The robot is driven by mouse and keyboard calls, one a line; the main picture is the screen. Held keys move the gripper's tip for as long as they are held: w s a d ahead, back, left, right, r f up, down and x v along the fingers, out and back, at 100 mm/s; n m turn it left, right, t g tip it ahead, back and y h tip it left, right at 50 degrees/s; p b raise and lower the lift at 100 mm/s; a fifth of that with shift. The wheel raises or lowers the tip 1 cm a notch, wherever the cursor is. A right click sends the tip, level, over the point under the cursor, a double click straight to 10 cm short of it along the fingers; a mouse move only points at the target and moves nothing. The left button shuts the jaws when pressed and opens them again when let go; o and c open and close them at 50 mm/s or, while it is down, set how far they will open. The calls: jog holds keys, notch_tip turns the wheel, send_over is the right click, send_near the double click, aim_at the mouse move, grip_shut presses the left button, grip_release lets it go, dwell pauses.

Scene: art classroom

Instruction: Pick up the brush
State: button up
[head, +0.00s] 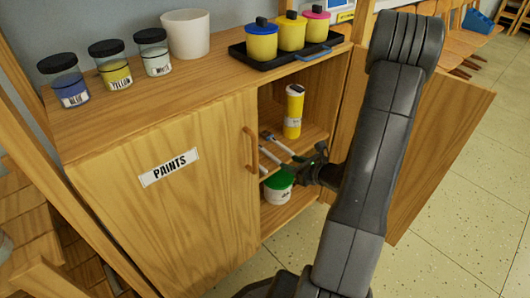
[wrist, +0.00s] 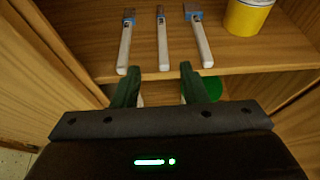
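Three brushes lie side by side on the cabinet's middle shelf (wrist: 245,57), white handles toward me. In the wrist view they are a left brush (wrist: 125,45), a middle brush (wrist: 162,45) and a right brush (wrist: 200,42). Some of them also show in the head view (head: 277,144), partly hidden by the cabinet and gripper. My gripper (wrist: 158,72) is open and empty, its green fingers at the shelf's front edge. The middle brush lies ahead between the fingertips, apart from them. In the head view my gripper (head: 310,163) is at the cabinet opening.
A yellow bottle (head: 294,112) stands right of the brushes. A green-lidded white tub (head: 278,187) is on the compartment floor below. The left door (head: 165,215), labelled PAINTS, is shut; the right door (head: 440,140) is open. Paint jars and a black tray (head: 244,55) stand on top.

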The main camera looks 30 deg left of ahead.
aim_at(273, 156)
jog(key=b+x, duration=0.2)
jog(key=x, duration=0.7)
jog(key=shift+w+d+f+b, duration=0.1)
jog(key=shift+d+f+b, duration=0.05)
jog(key=shift+b, duration=0.15)
jog(key=shift+c, duration=0.5)
grip_shut()
